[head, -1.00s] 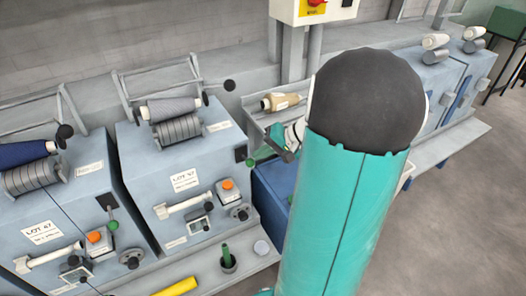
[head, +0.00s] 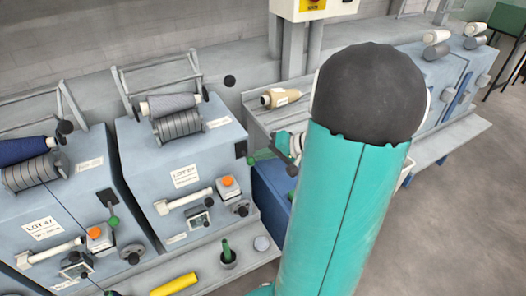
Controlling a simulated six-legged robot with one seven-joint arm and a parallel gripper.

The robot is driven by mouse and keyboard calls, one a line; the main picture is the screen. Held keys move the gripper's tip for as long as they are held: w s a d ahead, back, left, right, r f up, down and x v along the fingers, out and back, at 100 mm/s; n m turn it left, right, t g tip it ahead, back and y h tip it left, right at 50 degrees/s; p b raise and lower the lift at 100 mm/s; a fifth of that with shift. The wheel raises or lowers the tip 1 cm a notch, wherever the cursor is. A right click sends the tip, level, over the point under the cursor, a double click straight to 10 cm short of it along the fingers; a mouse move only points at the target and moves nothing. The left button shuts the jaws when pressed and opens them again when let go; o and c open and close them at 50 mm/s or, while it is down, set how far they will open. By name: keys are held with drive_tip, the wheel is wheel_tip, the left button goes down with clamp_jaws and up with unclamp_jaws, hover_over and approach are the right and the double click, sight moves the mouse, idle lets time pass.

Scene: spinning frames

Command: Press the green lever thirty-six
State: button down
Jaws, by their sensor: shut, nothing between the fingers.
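A green lever knob (head: 250,161) shows by a dark slot plate on the right side of the middle machine (head: 185,150). Another green lever (head: 112,222) hangs from a dark plate on the left machine. I cannot read the number thirty-six on either. My gripper (head: 283,152) is small and partly hidden behind my teal arm link. It is shut and empty, just right of the middle machine's knob. I cannot tell whether it touches the knob.
Both machines carry thread spools, orange buttons and white handles. A green item in a dark cup (head: 228,254) and a yellow cylinder (head: 175,285) lie on the front ledge. A tan cone (head: 281,97) lies on the bench behind. Open floor is at right.

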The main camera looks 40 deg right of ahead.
drive_tip(key=shift+s+a+f, duration=0.1)
drive_tip(key=shift+s+f, duration=0.05)
drive_tip(key=shift+f, duration=0.45)
drive_tip(key=shift+s+f, duration=0.15)
drive_tip(key=shift+f, duration=0.45)
drive_tip(key=shift+r, duration=0.1)
drive_tip(key=shift+r, duration=0.75)
